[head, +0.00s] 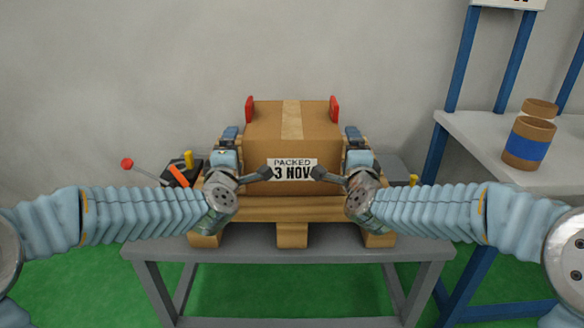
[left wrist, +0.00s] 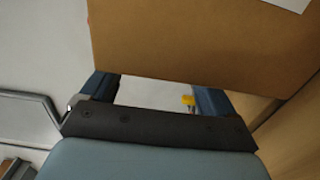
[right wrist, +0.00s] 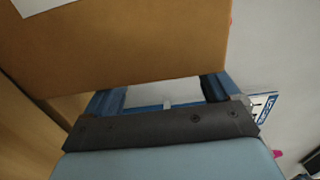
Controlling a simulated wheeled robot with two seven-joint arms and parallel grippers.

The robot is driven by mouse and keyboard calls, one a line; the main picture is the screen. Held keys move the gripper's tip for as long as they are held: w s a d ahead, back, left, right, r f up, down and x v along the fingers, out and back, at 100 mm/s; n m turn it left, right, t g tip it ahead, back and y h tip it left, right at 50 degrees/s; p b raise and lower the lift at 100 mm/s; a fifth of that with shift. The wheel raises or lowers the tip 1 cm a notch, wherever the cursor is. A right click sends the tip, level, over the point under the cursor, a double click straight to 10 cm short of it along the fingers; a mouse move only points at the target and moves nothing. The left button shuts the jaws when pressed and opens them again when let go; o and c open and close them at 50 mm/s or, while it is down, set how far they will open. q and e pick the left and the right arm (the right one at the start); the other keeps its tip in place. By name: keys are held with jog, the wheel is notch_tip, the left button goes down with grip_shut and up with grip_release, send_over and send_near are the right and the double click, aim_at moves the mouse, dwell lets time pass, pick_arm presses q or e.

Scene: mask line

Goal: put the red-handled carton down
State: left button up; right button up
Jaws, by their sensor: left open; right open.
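The brown carton (head: 258,125) has a tape strip on top, a label reading "PACKED 3 NOV" and a red handle on its left (head: 250,109) and right (head: 334,109). It sits level on a wooden pallet (head: 292,213). My left gripper (head: 230,133) is at the carton's left side and my right gripper (head: 352,133) at its right, both below the handles. Both are open with nothing between the fingers. The carton also shows close to the fingers in the left wrist view (left wrist: 190,45) and right wrist view (right wrist: 130,50). Contact cannot be told.
The pallet stands on a grey table (head: 290,247). A red-knobbed lever (head: 127,163) and a dark box with a yellow part (head: 178,175) are at the left. A bench (head: 480,130) at the right carries brown rolls, one with a blue band (head: 528,146).

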pick_arm(q)
jog(key=s, duration=1.2)
pick_arm(e)
jog(key=s, duration=1.2)
